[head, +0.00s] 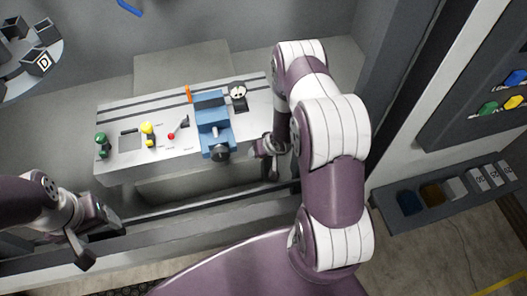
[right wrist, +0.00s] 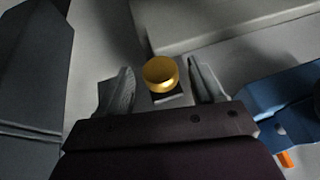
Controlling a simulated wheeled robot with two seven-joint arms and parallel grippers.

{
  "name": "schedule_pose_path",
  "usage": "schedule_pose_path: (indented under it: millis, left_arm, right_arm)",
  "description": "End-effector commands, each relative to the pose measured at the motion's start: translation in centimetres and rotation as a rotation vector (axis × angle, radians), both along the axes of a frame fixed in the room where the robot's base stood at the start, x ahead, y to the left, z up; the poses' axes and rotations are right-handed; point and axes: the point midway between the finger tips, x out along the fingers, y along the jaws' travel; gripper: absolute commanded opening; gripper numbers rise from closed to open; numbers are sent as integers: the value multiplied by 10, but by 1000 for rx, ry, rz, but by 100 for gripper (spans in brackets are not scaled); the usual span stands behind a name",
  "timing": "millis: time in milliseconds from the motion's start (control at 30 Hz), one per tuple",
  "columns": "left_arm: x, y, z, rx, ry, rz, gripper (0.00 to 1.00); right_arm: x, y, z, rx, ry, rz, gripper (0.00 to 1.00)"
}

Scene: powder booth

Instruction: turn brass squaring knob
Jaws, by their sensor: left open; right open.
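The brass squaring knob (right wrist: 161,72) is a round gold knob on a small dark square block. In the right wrist view it sits between the two open fingers of my right gripper (right wrist: 162,66), with a gap visible on each side. How far it lies in depth from the fingertips is hard to tell. In the head view my right gripper (head: 268,148) is at the right end of the grey bench plate, and the knob cannot be made out there, likely behind my arm. My left gripper (head: 99,240) is open and empty at the lower left, away from the plate.
A blue fixture (head: 211,112) with a dark round knob stands left of my right gripper. The bench plate (head: 180,158) also bears a green knob (head: 102,142), a yellow knob (head: 147,130) and a red-tipped lever (head: 172,135). A bin rack (head: 445,205) is at right.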

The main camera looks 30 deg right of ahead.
Motion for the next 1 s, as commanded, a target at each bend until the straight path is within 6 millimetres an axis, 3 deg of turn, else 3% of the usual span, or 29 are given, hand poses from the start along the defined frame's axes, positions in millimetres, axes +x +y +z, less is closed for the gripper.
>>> schedule_pose_path:
  millis: [167,433,600,1000]
  left_arm:
    - [0,0,-4,0,0,0,67]
    - [0,0,-8,0,0,0,67]
    - [0,0,-5,0,0,0,67]
    - [0,0,-5,0,0,0,67]
  right_arm:
    - [-6,-2,15,-1,-3,0,67]
    - [-36,-8,80,-2,-4,-1,67]
    - [-49,-11,108,0,-2,-1,67]
    - [-53,-11,115,0,0,0,67]
